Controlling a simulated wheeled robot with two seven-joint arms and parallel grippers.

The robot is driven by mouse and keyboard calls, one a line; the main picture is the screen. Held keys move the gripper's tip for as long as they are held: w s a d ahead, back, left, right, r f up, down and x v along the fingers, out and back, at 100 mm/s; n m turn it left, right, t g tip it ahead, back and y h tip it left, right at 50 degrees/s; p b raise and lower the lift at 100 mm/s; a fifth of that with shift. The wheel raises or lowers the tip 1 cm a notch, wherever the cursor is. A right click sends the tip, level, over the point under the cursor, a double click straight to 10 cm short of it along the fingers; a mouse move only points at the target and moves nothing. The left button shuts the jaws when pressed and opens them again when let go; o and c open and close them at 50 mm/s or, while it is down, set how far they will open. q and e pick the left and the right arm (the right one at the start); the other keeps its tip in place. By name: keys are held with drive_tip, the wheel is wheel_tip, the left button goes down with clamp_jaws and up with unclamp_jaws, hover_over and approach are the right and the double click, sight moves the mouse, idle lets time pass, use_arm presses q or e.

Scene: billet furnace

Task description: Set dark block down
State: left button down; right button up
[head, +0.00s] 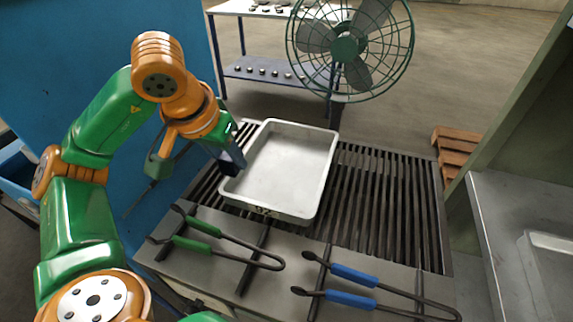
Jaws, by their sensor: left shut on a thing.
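My left gripper (222,150) comes in from the left and is shut on a dark blue-grey block (233,161). The block is at the left edge of a pale metal tray (327,160). I cannot tell whether the block touches the tray's rim or hangs over it. The inside of the tray looks empty. The tray sits on a dark slatted grate (385,205). My right gripper is not in view.
Green-handled tongs (197,247) and blue-handled tongs (351,300) lie along the front of the bench. A green fan (346,48) stands behind the tray. A blue panel (110,40) is at left. The slats right of the tray are clear.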

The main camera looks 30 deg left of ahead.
use_arm(q)
drive_tip(key=w+d+f, duration=0.2)
drive_tip(key=w+f, duration=0.1)
drive_tip(key=w, duration=0.2)
approach(279, 183)
drive_tip(key=shift+w+a+f+p, duration=0.3)
drive_tip(key=shift+w+f+p, duration=0.1)
drive_tip(key=shift+w+f, duration=0.3)
drive_tip(key=f, duration=0.3)
drive_tip(key=shift+w+d+f+p, duration=0.1)
drive_tip(key=shift+w+f+p, duration=0.2)
drive_tip(key=shift+f+p, duration=0.05)
drive_tip(key=shift+f, duration=0.3)
drive_tip(key=shift+c, duration=2.4)
unclamp_jaws()
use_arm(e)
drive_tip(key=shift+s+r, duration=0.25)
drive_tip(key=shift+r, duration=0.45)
use_arm(q)
drive_tip(key=shift+r, duration=0.1)
